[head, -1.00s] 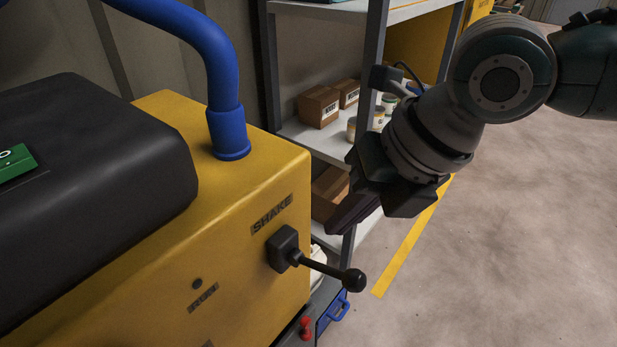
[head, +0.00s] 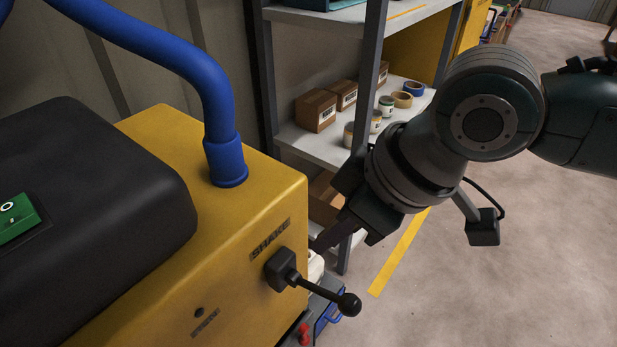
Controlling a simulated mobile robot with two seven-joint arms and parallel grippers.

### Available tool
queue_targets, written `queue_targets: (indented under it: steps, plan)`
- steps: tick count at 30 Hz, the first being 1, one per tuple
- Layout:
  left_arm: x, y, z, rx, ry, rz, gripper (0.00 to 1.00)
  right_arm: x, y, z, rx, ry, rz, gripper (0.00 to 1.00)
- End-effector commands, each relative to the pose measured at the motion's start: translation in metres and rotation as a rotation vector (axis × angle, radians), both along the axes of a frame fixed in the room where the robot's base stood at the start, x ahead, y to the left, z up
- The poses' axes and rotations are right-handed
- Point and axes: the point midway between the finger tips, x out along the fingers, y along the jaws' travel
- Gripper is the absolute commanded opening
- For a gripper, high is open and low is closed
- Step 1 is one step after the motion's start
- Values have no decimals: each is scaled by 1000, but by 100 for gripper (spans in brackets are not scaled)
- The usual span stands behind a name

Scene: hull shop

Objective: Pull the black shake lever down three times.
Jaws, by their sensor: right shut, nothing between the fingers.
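The black shake lever (head: 318,291) sticks out from the front face of the yellow machine (head: 265,215), below the SHAKE label (head: 270,240). It slopes down to the right and ends in a round black knob (head: 349,304). My right gripper (head: 322,240) is shut and empty, its fingers pointing down and left. In the picture it lies just above the lever, beside the machine's right edge, with a gap between fingers and lever. Its fingertips are dark and partly hard to make out. My left gripper is not in view.
A blue hose (head: 205,85) rises from the machine top, beside a black padded cover (head: 100,190). A grey shelf (head: 325,143) with boxes, cans and tape rolls stands behind my right gripper. A red knob (head: 304,333) is below the lever. Floor at right is clear.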

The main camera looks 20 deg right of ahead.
Motion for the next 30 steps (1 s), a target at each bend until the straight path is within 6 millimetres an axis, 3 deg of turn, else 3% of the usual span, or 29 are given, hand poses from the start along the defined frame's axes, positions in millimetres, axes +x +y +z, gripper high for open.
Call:
queue_targets:
  steps: [6, 12, 25, 30]
  plan:
    - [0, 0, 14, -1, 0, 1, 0, -6, 1, 8, 151, 174, -469, 0]
    - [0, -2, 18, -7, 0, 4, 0, -8, 1, 9, 225, 257, -699, 0]
    - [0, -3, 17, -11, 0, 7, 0, -9, 0, 8, 240, 273, -747, 0]
    - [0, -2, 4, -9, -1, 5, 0, -11, -1, -4, 239, 272, -747, 0]
